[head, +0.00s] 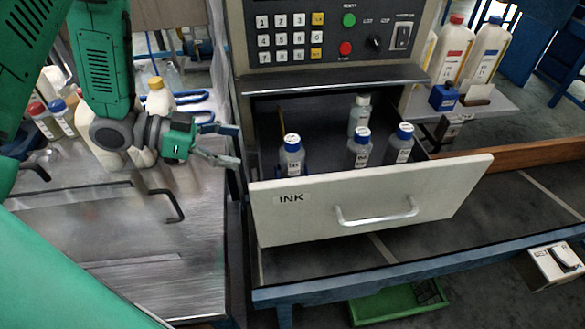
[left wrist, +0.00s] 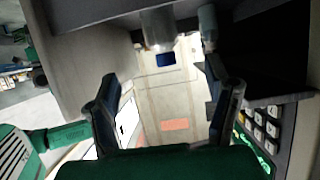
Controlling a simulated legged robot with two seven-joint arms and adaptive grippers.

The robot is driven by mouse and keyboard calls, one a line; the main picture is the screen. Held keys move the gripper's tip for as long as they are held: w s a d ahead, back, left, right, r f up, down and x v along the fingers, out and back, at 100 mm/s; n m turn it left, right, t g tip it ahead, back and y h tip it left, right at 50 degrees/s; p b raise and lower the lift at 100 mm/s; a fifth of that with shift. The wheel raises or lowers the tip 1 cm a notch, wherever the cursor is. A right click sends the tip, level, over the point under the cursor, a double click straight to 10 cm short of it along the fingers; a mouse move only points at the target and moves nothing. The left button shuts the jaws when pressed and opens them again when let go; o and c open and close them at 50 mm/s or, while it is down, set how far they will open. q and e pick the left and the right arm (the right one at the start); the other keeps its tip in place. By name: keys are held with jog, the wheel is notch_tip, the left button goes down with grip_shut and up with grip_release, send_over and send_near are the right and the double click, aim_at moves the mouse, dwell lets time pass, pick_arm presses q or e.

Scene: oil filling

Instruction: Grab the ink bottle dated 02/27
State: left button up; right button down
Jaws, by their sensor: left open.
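The open drawer (head: 300,215) labelled INK holds several ink bottles. A left bottle (head: 292,160), a middle bottle (head: 358,154) and a right bottle (head: 400,150) stand near the front. A further bottle (head: 358,120) with a pale cap stands behind them. The writing on the caps and labels is too small to read, so I cannot tell which is dated 02/27. My left gripper (head: 232,147) is open and empty, just left of the drawer, apart from the bottles. In the left wrist view its spread fingers (left wrist: 165,88) have nothing between them. My right gripper is not in view.
A keypad panel (head: 330,35) overhangs the drawer. A metal table (head: 100,235) stands at left with bottles and a jug (head: 160,98). White jugs (head: 485,50) and a small blue container (head: 443,97) stand on the right shelf. A green tray (head: 400,302) lies below.

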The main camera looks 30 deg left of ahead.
aim_at(292, 157)
pick_arm(q)
jog(key=x, duration=0.7)
jog(key=shift+w+f, duration=0.25)
jog(key=shift+w, duration=0.1)
jog(key=x, duration=0.6)
jog(key=shift+d, duration=0.1)
jog(key=shift+r, duration=0.1)
jog(key=c, duration=1.3)
